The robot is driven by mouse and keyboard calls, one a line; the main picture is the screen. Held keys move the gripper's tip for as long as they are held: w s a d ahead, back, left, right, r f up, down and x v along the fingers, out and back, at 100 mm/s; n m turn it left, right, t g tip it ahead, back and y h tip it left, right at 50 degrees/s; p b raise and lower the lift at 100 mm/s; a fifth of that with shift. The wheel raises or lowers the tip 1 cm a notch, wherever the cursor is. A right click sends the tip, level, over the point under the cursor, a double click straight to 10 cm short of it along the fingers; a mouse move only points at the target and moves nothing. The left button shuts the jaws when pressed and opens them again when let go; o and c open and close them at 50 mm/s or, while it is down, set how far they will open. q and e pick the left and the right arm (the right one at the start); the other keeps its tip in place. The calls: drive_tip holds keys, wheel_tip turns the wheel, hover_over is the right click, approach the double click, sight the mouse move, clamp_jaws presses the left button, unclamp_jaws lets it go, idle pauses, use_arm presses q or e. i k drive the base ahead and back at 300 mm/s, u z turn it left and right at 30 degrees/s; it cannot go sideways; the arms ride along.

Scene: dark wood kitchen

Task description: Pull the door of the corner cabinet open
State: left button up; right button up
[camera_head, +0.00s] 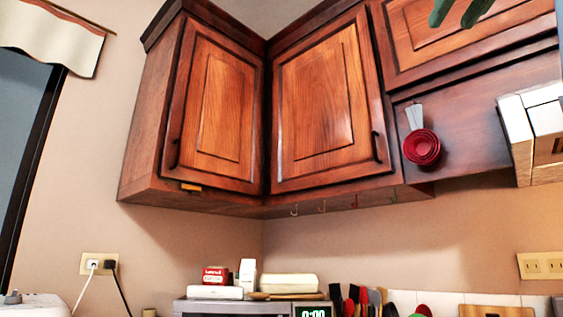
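The corner cabinet hangs on the wall in the head view and has two wooden doors meeting at an inner corner. The left door (222,100) and the right door (322,105) both look shut. The left door has a dark handle (176,152) low on its left side. The right door has a dark upright handle (376,147) low on its right side. I cannot clearly pick out my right gripper or its fingers, and nothing is seen touching either handle. My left gripper is not in view.
Red measuring cups (421,147) hang right of the right handle. A white and wooden box-like thing (545,120) stands out at the right edge. Dark green shapes (462,10) hang at the top. Below are an appliance with a clock (312,311) and several utensils.

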sight(213, 138)
drive_tip(key=u, duration=0.2)
drive_tip(key=i, duration=0.85)
drive_tip(key=u, duration=1.1)
drive_tip(key=i, duration=0.35)
drive_tip(key=u, duration=0.35)
